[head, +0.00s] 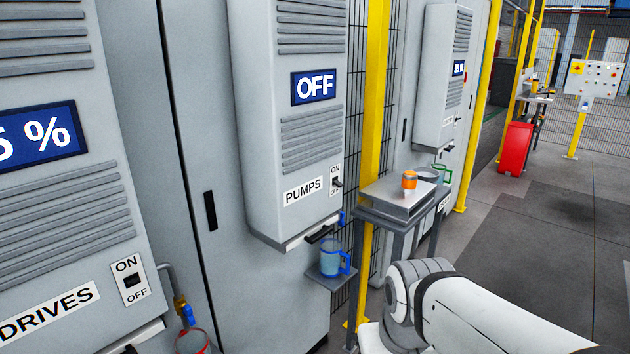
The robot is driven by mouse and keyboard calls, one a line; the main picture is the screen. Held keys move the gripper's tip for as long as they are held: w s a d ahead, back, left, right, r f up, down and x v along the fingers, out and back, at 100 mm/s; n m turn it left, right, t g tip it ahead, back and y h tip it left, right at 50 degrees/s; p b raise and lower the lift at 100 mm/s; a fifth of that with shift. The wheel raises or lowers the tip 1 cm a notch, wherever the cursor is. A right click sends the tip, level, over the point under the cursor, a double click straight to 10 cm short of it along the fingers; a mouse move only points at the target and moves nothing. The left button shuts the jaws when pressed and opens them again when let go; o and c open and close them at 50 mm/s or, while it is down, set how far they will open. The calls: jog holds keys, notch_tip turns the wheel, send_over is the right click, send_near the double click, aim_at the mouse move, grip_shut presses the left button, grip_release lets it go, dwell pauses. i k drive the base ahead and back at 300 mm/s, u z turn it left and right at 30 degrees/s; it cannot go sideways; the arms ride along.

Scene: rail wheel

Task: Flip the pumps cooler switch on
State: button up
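The pumps cooler (295,110) is a grey louvred box on a cabinet door, left of the middle in the head view. Its blue display (313,86) reads OFF. A label reading PUMPS (303,190) is near its lower edge. The pumps switch (337,182) is a small dark lever on a white ON/OFF plate to the right of that label. The lever sticks out; its exact position is too small to tell. My white arm reaches in from the bottom right, below and right of the switch. My gripper is not visible.
The drives cooler (55,200) is at the left with its own ON/OFF switch (131,281). A blue-handled jug (333,257) stands on a small shelf under the pumps cooler. A grey stand (384,218) with an orange item (409,181) and a yellow post (375,100) are right of it. Floor is clear at right.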

aim_at(289, 58)
jog(key=i, duration=0.75)
jog(key=u, duration=0.4)
jog(key=k, duration=0.85)
jog(key=z, duration=0.7)
jog(key=i, duration=1)
